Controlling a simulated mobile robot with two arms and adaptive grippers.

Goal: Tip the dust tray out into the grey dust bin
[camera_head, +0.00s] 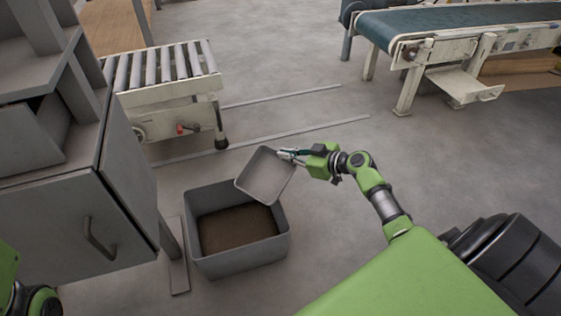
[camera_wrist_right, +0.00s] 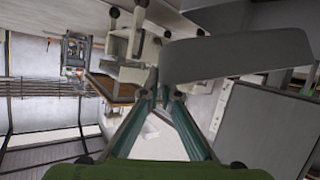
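The dust tray (camera_head: 266,174) is a shallow grey tray, tilted above the back right part of the grey dust bin (camera_head: 240,259). Its inside faces the head camera and looks empty. My right gripper (camera_head: 284,154) is shut on the tray's upper right edge. In the right wrist view the tray (camera_wrist_right: 235,56) spans the upper right, with the fingertips (camera_wrist_right: 164,92) at its left end. The bin stands on the floor with brown dust (camera_head: 238,228) covering its bottom. My left gripper is out of view; only a bit of my left arm shows at the lower left.
A grey cabinet (camera_head: 75,230) with a handle stands close left of the bin, its foot (camera_head: 176,270) beside it. A roller conveyor (camera_head: 165,75) is behind. A belt conveyor (camera_head: 450,25) stands at the back right. The floor (camera_head: 320,110) between them is mostly clear.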

